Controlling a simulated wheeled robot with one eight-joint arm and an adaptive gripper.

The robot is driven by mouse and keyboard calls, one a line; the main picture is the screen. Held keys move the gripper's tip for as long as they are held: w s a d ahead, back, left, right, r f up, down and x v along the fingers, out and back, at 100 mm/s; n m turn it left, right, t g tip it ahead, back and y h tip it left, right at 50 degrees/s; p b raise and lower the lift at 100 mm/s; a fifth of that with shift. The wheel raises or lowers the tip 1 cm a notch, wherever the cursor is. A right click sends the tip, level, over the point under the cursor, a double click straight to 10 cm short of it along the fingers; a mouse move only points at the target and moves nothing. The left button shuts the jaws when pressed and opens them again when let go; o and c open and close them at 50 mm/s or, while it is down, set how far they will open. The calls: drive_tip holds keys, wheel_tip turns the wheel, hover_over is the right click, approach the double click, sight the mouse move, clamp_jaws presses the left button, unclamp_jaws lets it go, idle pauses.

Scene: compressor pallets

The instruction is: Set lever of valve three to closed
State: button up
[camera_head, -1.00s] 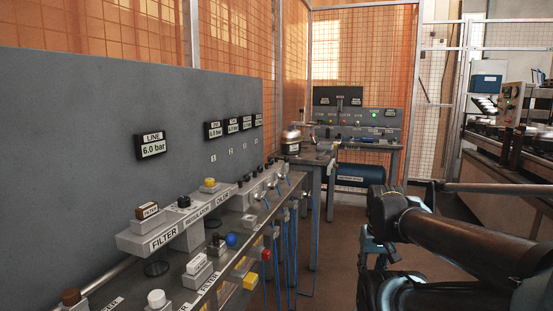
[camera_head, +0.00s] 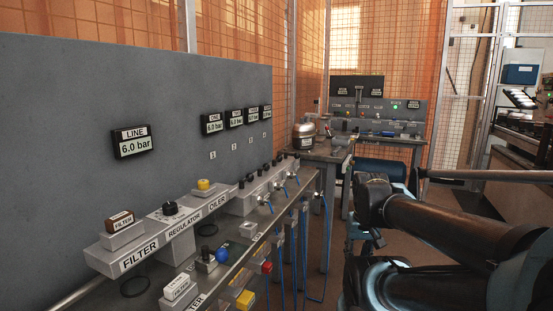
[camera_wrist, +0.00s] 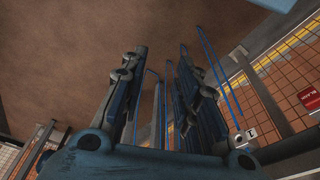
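The valve manifold (camera_head: 262,193) is a long grey block on the bench, with a row of small dark knobs and blue hoses at its front. Its levers are too small to tell apart or to read as open or closed, so I cannot single out valve three. Small pressure displays hang on the panel above it; the third from the left (camera_head: 252,115) is hard to read. My gripper (camera_wrist: 161,58) shows in the wrist view with its two fingers apart and nothing between them. It points over brown floor, away from the manifold. In the head view I cannot make it out.
The filter, regulator and oiler unit (camera_head: 170,222) stands at the near end of the bench. A far bench (camera_head: 375,146) with a control panel and a metal vessel (camera_head: 304,135) stands beyond. A conveyor (camera_head: 525,150) is at right. Brown floor lies between.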

drive_tip(key=w+a+r, duration=0.3)
drive_tip(key=w+r, duration=0.6)
drive_tip(key=r, duration=0.4)
wheel_tip(320, 180, up, 20)
drive_tip(key=m+g+y, duration=0.1)
drive_tip(key=m+y, duration=0.1)
drive_tip(key=m, duration=0.2)
hover_over(277, 160)
drive_tip(key=d, duration=0.3)
drive_tip(key=x, duration=0.5)
drive_tip(key=s+x, duration=0.1)
drive_tip(key=x, duration=1)
drive_tip(key=shift+s+f, duration=0.3)
drive_tip(key=shift+f, duration=0.15)
drive_tip(key=shift+c, duration=0.6)
clamp_jaws()
